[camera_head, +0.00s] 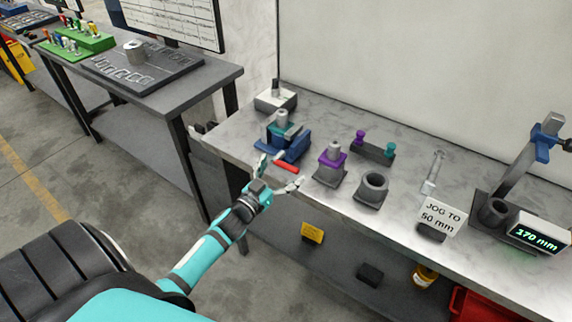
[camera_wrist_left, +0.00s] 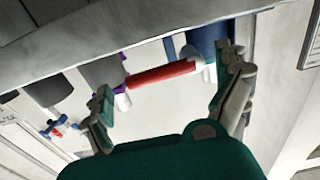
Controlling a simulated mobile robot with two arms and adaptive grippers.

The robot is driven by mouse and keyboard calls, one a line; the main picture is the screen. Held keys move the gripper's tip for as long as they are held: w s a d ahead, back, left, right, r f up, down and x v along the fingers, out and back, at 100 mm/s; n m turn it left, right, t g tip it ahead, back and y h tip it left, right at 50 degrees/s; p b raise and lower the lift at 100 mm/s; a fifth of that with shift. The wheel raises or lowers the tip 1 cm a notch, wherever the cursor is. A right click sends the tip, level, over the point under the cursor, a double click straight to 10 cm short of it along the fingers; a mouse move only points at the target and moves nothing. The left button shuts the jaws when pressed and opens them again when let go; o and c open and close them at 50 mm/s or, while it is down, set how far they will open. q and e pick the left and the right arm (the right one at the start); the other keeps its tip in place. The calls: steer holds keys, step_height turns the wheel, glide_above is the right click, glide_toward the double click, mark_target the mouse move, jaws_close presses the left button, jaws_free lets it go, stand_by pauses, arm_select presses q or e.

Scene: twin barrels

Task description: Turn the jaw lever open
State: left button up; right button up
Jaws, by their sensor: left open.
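The jaw lever (camera_head: 287,166) is a red bar on the front of a blue vise (camera_head: 291,147) near the bench's front left edge. A teal-collared grey part stands in the vise. In the left wrist view the red lever (camera_wrist_left: 160,74) lies across the gap between my fingers. The blue vise body (camera_wrist_left: 205,42) shows behind its right end. My left gripper (camera_head: 279,176) is open at the bench edge, its fingers spread on either side of the lever. In the left wrist view the gripper (camera_wrist_left: 165,80) shows no clear grip on the lever. My right gripper is out of view.
Right of the vise stand a purple-collared block (camera_head: 331,163) and a grey hollow cylinder (camera_head: 372,187). A sign (camera_head: 441,215) and a display reading 170 mm (camera_head: 538,235) stand further right. The bench's front edge (camera_head: 330,208) runs close under my gripper.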

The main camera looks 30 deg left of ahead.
arm_select(q)
steer(key=shift+w, duration=1.3)
steer(key=c, duration=1.3)
steer(key=shift+c, duration=0.3)
steer(key=shift+r, duration=0.1)
